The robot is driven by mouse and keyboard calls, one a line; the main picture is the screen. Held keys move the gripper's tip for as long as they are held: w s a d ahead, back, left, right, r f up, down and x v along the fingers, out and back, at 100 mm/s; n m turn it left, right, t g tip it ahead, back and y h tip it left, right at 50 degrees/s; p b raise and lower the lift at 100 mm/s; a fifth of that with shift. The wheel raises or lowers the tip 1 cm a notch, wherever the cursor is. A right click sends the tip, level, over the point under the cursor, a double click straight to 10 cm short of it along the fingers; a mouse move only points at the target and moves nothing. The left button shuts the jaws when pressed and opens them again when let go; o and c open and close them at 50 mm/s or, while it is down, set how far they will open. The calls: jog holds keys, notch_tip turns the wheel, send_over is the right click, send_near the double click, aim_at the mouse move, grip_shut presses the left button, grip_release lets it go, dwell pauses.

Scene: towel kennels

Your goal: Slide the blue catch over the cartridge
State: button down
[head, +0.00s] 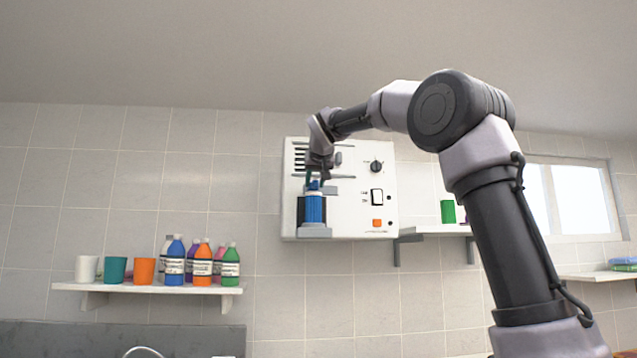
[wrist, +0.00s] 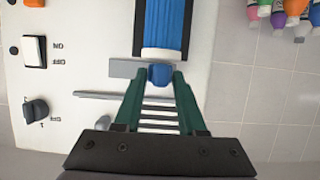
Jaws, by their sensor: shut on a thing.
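The blue cartridge (head: 314,208) stands upright in a grey holder (head: 314,232) on the front of a white wall unit. It also shows in the wrist view (wrist: 167,28), with a white end (wrist: 162,54) toward my gripper. The small blue catch (wrist: 160,75) is just beyond that white end, beside a grey plate (wrist: 122,69). My gripper (wrist: 161,80) has its green fingers shut on the catch, one on each side. In the head view my gripper (head: 315,180) reaches down from above the cartridge. I cannot tell whether the catch overlaps the cartridge's end.
The white unit (head: 350,215) carries a dark knob (head: 376,167), a rocker switch (head: 377,196), an orange button (head: 377,223) and slots. A thin grey rail (wrist: 105,96) lies close to the fingers. A left shelf (head: 150,289) holds cups and bottles; a right shelf (head: 437,230) holds a green cup (head: 448,212).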

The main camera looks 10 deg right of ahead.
jog(key=c, duration=0.8)
grip_release()
jog(key=shift+a+f, duration=0.1)
jog(key=shift+a, duration=0.15)
jog(key=shift+o, duration=0.2)
jog(key=shift+d, duration=0.1)
jog(key=v, duration=1)
jog(key=shift+s+r, duration=0.25)
jog(key=shift+s, duration=0.1)
jog(key=s+d+f+m+g, duration=0.1)
jog(key=s+d+f, duration=0.3)
jog(key=s+f, duration=0.5)
jog(key=s+d+f+m+g+y, duration=0.1)
jog(key=s+d+f+g, duration=0.2)
jog(key=s+f, duration=0.7)
jog(key=s+d+f+m+g+y, duration=0.1)
jog(key=s+d+f, duration=0.4)
jog(key=s+f, duration=0.5)
notch_tip(320, 180, down, 8)
jog(key=shift+d+r+m+g, duration=0.1)
jog(key=shift+d+m+g, duration=0.05)
jog(key=shift+m+g, duration=0.5)
